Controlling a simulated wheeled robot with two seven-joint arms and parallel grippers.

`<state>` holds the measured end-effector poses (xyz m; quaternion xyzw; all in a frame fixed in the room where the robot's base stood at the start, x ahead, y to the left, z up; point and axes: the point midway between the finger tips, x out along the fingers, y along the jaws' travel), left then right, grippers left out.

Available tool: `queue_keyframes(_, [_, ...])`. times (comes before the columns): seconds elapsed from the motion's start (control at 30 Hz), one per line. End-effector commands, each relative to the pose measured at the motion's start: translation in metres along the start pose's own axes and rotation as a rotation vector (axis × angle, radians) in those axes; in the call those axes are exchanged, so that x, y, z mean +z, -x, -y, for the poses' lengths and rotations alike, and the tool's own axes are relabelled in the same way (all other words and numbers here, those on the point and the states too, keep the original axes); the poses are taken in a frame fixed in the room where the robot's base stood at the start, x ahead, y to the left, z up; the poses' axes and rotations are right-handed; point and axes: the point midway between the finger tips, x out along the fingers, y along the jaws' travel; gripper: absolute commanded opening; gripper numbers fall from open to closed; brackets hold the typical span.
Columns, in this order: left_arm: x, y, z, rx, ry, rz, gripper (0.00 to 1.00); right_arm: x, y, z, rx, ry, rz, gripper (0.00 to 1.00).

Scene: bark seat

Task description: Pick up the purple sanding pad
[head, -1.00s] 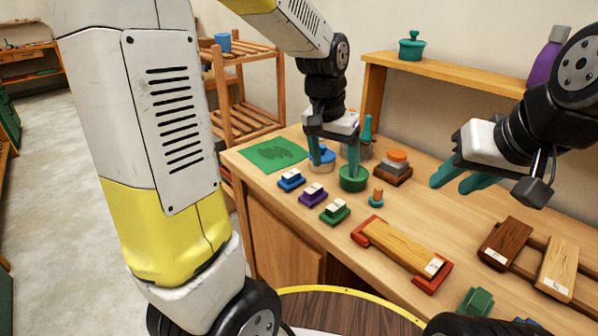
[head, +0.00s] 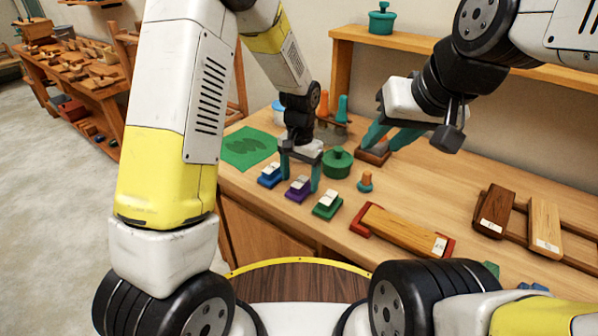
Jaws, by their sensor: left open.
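The purple sanding pad (head: 298,190), with a pale label on top, sits on the workbench between a blue pad (head: 270,176) and a green pad (head: 327,205). My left gripper (head: 300,178) points down over the purple pad, open, one finger toward its left side and one toward its right. I cannot tell whether the fingers touch it. My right gripper (head: 388,140) is open and empty, in front of a brown block (head: 373,158) toward the back of the bench, hiding part of it.
A wooden board in red end clamps (head: 403,231) lies at front right. A green mat (head: 248,147) lies at the left corner.

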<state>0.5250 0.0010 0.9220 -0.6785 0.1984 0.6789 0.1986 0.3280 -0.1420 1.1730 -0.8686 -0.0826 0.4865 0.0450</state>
Motion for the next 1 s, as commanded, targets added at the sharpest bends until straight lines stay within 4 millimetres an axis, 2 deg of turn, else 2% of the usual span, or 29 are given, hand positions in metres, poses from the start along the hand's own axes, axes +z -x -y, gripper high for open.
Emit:
queue_keyframes(0.1, [0.001, -0.018, 0.000, 0.000, 0.001, 0.003, 0.75, 0.000, 0.000, 0.000, 0.000, 0.000, 0.000, 0.36])
queue_keyframes(0.2, [0.000, -0.025, 0.000, 0.000, 0.001, 0.001, 0.75, 0.000, 0.000, 0.000, 0.000, 0.000, 0.000, 0.36])
queue_keyframes(0.43, [0.000, -0.027, 0.000, 0.000, 0.001, -0.001, 0.75, 0.000, 0.000, 0.000, 0.000, 0.000, 0.000, 0.36])
queue_keyframes(0.47, [0.000, -0.026, 0.000, 0.000, 0.001, -0.001, 0.72, 0.000, 0.000, 0.000, 0.000, 0.000, 0.000, 0.36])
queue_keyframes(0.7, [0.000, -0.026, 0.000, 0.000, 0.001, -0.001, 0.24, 0.000, 0.000, 0.000, 0.000, 0.000, 0.000, 0.36])
queue_keyframes(0.8, [0.000, -0.026, 0.000, 0.000, 0.001, -0.001, 0.07, 0.000, 0.000, 0.000, 0.000, 0.000, 0.000, 0.36])
queue_keyframes(1.0, [0.000, -0.025, 0.000, 0.000, 0.001, -0.001, 0.07, 0.000, 0.000, 0.000, 0.000, 0.000, 0.000, 0.36])
